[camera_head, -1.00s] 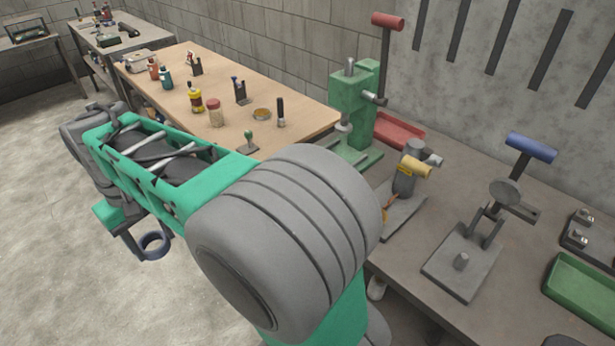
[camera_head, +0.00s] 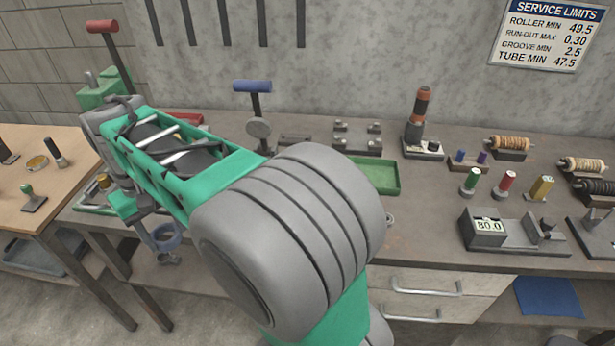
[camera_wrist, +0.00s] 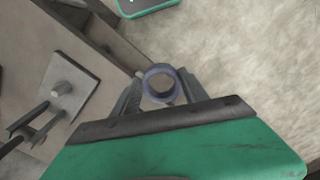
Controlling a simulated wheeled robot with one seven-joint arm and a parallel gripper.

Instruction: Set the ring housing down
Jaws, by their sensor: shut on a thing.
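The ring housing (camera_wrist: 148,84) is a blue-grey ring, held between the two fingers of my gripper (camera_wrist: 160,92) in the wrist view. In the head view the ring housing (camera_head: 165,236) hangs below the end of my arm at the left, in front of the grey bench's (camera_head: 420,258) edge. It is in the air, with floor behind it in the wrist view. My gripper (camera_head: 150,232) is shut on it. Its fingers are small and partly hidden in the head view.
A blue-handled press (camera_head: 259,128) and a green tray (camera_head: 368,175) stand on the grey bench behind my arm. A wooden table (camera_head: 62,190) is at the left. A gauge block reading 80.0 (camera_head: 487,226) and coloured plugs stand at the right.

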